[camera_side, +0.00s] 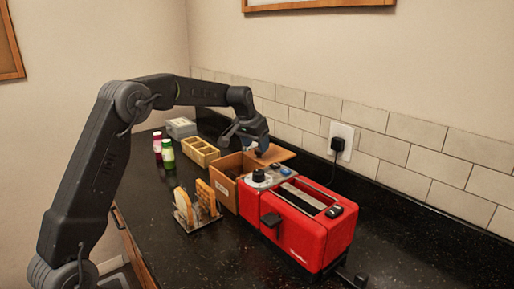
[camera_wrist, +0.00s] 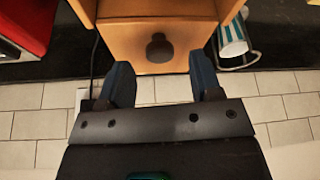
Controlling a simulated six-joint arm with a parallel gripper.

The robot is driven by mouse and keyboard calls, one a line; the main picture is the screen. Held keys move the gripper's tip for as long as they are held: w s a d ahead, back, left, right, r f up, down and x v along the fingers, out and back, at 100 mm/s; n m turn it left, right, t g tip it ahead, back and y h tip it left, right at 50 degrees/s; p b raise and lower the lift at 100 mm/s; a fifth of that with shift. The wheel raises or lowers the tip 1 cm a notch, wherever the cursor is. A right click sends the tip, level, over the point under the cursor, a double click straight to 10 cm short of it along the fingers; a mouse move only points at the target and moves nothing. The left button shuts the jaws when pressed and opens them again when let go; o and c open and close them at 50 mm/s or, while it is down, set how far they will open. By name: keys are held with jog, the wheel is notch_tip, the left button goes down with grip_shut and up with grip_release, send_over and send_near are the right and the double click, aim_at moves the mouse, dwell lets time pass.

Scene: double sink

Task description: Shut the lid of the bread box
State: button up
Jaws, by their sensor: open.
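The wooden bread box (camera_side: 226,181) stands on the dark counter behind the red toaster in the side view. Its lid (camera_side: 276,153) is raised and leans toward the tiled wall, leaving the box open. In the wrist view the lid (camera_wrist: 125,52) shows a dark round knob (camera_wrist: 158,48). My gripper (camera_side: 261,148) is over the box beside the raised lid. In the wrist view my gripper (camera_wrist: 162,78) has its two blue fingers spread apart, with the lid's edge and knob between and beyond them. Nothing is held; whether a finger touches the lid I cannot tell.
A red toaster (camera_side: 312,240) stands close in front of the box. A toast rack (camera_side: 194,217), a divided wooden tray (camera_side: 200,152), red and green jars (camera_side: 168,152) and a grey container (camera_side: 181,127) stand nearby. A striped cup (camera_wrist: 232,42) is beside the box. A tiled wall is behind.

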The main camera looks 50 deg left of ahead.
jog(key=shift+x, duration=0.95)
grip_shut()
